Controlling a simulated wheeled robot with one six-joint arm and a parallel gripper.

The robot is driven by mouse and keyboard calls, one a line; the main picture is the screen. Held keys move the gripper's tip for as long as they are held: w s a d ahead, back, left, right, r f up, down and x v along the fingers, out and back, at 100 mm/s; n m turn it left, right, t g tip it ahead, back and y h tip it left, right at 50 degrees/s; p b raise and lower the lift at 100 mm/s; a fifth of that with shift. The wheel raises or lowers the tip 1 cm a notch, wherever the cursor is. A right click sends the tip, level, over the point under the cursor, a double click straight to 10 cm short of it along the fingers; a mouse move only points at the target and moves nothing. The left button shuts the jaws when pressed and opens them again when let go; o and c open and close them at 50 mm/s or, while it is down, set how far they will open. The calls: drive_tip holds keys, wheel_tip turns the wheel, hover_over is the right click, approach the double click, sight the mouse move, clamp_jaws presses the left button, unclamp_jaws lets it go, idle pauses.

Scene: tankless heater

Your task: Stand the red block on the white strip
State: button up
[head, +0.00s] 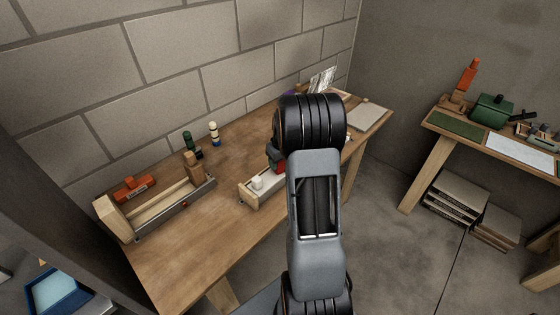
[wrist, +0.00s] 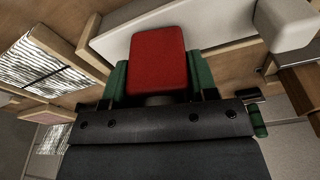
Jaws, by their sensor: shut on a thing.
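The red block (wrist: 158,60) is held between the green-padded fingers of my gripper (wrist: 158,82) in the wrist view. In the head view, a small part of the red block (head: 277,155) shows at the left edge of my arm, which hides most of the gripper. The white strip (wrist: 215,22) runs behind the block in the wrist view. It also shows in the head view in a low wooden holder, left of my arm (head: 274,181). I cannot tell whether the block touches the strip.
A white block (head: 257,183) stands at the strip's near end. A wooden tray (head: 160,208), an orange-red object (head: 134,188) and small green (head: 188,140) and cream (head: 213,130) figures stand further left. The tabletop between tray and strip is clear. A second bench stands at right.

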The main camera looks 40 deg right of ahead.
drive_tip(key=shift+f, duration=0.25)
drive_tip(key=o, duration=1.2)
drive_tip(key=r, duration=0.4)
drive_tip(key=s+r, duration=0.1)
drive_tip(key=r, duration=0.4)
drive_tip(key=s+r+b, duration=0.1)
drive_tip(key=r, duration=0.3)
drive_tip(key=shift+r, duration=0.35)
